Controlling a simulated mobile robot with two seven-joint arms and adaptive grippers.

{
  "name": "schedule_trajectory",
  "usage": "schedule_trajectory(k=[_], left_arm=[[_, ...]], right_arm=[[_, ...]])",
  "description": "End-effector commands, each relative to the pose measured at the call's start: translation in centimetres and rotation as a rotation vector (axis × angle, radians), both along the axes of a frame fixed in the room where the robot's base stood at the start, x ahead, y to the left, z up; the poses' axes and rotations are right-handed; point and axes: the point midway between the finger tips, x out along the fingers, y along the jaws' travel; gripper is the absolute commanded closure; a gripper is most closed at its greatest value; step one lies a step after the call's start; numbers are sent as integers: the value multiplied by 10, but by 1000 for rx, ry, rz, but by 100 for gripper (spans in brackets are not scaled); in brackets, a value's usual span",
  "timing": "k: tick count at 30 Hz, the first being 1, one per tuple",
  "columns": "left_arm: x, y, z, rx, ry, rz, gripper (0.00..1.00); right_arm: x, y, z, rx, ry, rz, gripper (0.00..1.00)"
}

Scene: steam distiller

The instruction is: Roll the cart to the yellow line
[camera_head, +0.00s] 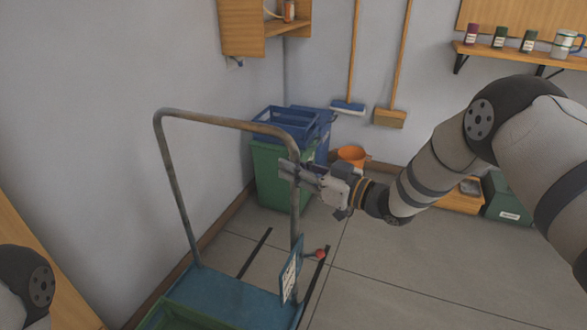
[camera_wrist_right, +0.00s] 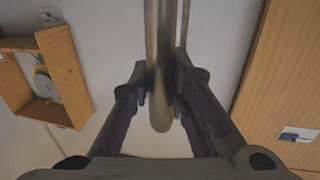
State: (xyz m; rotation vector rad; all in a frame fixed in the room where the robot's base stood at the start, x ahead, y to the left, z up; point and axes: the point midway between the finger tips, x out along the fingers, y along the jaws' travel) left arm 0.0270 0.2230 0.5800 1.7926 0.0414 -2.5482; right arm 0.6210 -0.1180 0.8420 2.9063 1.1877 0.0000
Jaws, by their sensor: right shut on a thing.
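The cart (camera_head: 225,299) has a blue deck and a tall, worn metal push handle (camera_head: 215,120), and it stands beside the left wall. My right gripper (camera_head: 291,172) is shut on the handle's right upright, below the top bend. In the right wrist view the handle's tube (camera_wrist_right: 160,70) runs between the two fingers (camera_wrist_right: 165,95). A green crate (camera_head: 180,316) sits on the deck, cut off by the lower edge. I see no yellow line; black strips (camera_head: 255,253) mark the floor near the cart. My left gripper is out of view; only part of that arm shows at lower left.
A red knob (camera_head: 320,254) sticks out beside the cart.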

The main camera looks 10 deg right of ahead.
Motion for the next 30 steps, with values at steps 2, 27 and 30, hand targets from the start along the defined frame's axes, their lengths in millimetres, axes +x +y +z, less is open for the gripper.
schedule_trajectory(k=[2, 27, 30], left_arm=[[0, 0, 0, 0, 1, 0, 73], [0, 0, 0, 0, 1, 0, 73], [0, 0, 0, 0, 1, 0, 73]], right_arm=[[-3, 3, -4, -1, 8, 9, 100], [-31, -28, -2, 2, 6, 4, 62], [-52, -48, -3, 2, 8, 4, 62]])
